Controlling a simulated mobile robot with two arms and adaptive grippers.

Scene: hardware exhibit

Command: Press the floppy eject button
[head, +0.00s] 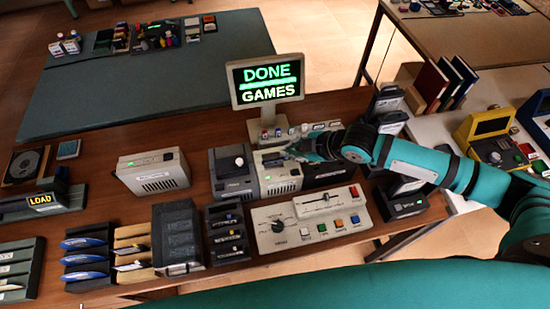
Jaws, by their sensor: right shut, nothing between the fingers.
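My right gripper (296,150) is teal and dark, and its arm comes in from the right. It is shut and empty, with its tip over a row of box-shaped units below the screen. Under and beside it are a pale unit (281,184) and a dark unit (338,178). I cannot tell which unit is the floppy drive, and no eject button can be made out. The gripper hides part of the unit tops. My left gripper is not in view.
A screen (265,81) reading "DONE GAMES" stands behind the units. A control panel (311,219) with a slider and coloured buttons lies in front. A pale box (152,173), disk racks (176,237) and dark stacked items (388,98) stand around. Bare wood (110,150) shows at left.

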